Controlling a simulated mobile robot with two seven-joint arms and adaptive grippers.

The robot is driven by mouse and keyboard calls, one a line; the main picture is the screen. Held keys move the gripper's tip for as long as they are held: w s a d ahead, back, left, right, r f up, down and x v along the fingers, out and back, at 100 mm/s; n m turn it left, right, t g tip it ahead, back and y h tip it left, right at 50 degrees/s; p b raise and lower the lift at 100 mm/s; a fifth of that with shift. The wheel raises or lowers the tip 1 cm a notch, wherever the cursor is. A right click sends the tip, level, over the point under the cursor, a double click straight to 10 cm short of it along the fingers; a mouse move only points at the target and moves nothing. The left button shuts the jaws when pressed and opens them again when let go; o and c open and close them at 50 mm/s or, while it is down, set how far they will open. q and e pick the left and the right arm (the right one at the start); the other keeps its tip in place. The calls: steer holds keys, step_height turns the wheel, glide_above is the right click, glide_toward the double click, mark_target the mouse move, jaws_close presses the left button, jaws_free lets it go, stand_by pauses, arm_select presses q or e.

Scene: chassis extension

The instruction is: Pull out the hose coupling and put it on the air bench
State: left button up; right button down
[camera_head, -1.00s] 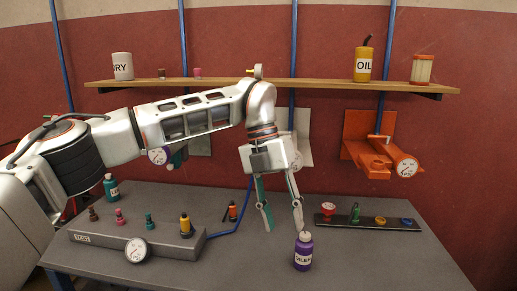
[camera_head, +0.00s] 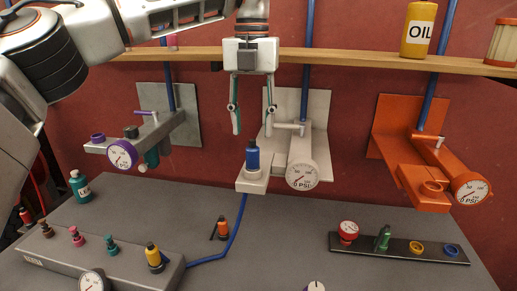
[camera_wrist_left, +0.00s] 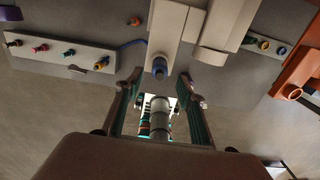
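A blue coupling-like fitting (camera_head: 252,155) stands upright in the arm of a white wall fixture (camera_head: 301,146) with a dial gauge. My left gripper (camera_head: 252,122) is open and empty, fingers pointing down, just above the blue fitting. In the left wrist view the fitting (camera_wrist_left: 159,68) shows beyond and between the open fingers (camera_wrist_left: 160,82). A grey block (camera_head: 120,258) with a gauge and several coloured fittings, joined to a blue hose, sits at the front left of the table; I cannot tell whether it is the air bench. My right gripper is not in view.
A grey fixture (camera_head: 155,135) stands left and an orange one (camera_head: 415,175) right of the white one. A wooden shelf (camera_head: 345,58) runs behind the gripper. A dark rail (camera_head: 400,248) with several parts lies at right. The table middle is mostly clear.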

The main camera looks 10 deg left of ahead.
mark_target(253, 159)
arm_select(q)
steer(key=shift+s+r, duration=0.15)
steer(key=shift+s, duration=0.2)
steer(key=shift+f, duration=0.75)
step_height(253, 159, down, 6)
steer(key=shift+w+r+b, duration=0.1)
steer(key=shift+r+b, duration=0.1)
steer(key=shift+b, duration=0.3)
steer(key=shift+f+b, duration=0.3)
steer(key=shift+f, duration=0.7)
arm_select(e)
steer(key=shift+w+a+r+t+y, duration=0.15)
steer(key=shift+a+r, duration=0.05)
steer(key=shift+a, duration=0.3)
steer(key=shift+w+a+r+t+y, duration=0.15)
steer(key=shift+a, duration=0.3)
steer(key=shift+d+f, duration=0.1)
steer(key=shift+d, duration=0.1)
arm_select(q)
steer(key=shift+p, duration=0.55)
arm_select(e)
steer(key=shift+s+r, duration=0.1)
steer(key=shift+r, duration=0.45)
arm_select(q)
steer(key=shift+c, duration=0.4)
